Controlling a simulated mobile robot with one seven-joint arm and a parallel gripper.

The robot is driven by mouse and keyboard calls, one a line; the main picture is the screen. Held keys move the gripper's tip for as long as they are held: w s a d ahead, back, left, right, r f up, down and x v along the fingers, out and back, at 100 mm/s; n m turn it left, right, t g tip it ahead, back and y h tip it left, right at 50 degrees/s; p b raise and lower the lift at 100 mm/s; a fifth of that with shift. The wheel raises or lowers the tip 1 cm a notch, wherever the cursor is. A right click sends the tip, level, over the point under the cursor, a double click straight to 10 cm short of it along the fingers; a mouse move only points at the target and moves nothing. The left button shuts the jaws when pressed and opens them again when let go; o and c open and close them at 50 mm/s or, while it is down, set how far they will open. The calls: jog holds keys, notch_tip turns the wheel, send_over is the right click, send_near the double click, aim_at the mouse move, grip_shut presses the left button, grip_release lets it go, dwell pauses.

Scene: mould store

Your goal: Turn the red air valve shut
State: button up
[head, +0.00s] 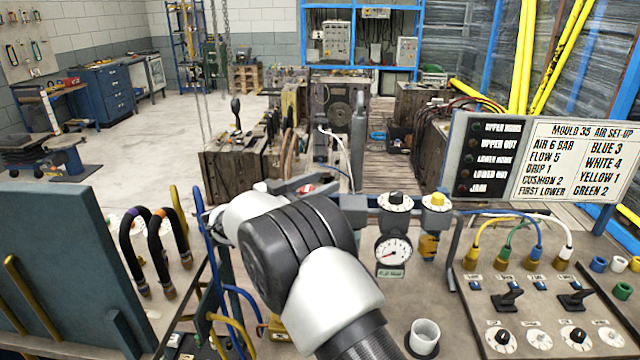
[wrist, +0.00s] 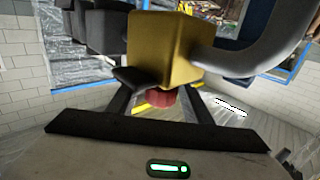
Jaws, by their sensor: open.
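In the wrist view, a dark red knob-like part (wrist: 161,98), which looks like the red air valve's handle, sits under a brass-coloured block (wrist: 170,48). My gripper (wrist: 160,92) is open, with one dark finger on each side of the red part. I cannot tell whether either finger touches it. The block hides part of the red part and the finger ends.
A thick grey pipe (wrist: 265,55) curves beside the block. Right of my arm are a pressure gauge (head: 393,250), a black-topped knob (head: 395,201) and a white cup (head: 424,337). A switch panel (head: 545,310) stands at the right; blue hoses (head: 209,240) run left of my arm.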

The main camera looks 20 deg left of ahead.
jog(key=v, duration=1.7)
jog(key=w+d+r+n+t+y+p, duration=0.1)
jog(key=w+d+r+y, duration=0.2)
jog(key=w+r, duration=0.35)
jog(key=w+d+r+n+t+y+p, duration=0.1)
jog(key=w+d+r+y, duration=0.2)
jog(key=r, duration=0.7)
jog(key=w+d+r+n+t+y+p, duration=0.1)
jog(key=w+d+r+n+y, duration=0.1)
jog(key=w+r+y, duration=0.45)
jog(key=s+d+r+n+g+y, duration=0.1)
jog(key=s+d+r+n+y, duration=0.15)
jog(key=d+r, duration=0.4)
jog(key=s+d+f+g+h+p, duration=0.1)
jog(key=s+d+f+g, duration=0.3)
jog(key=s+d, duration=0.6)
jog(key=s+d+f+g+h+p, duration=0.2)
jog(key=s+d+f+g, duration=0.1)
jog(key=s+d+f, duration=0.4)
jog(key=s+d+f+g+h+p, duration=0.2)
jog(key=s+d+f+g, duration=0.2)
jog(key=s+d, duration=1)
jog(key=s+f, duration=0.1)
jog(key=s, duration=0.3)
jog(key=shift+f+g, duration=0.3)
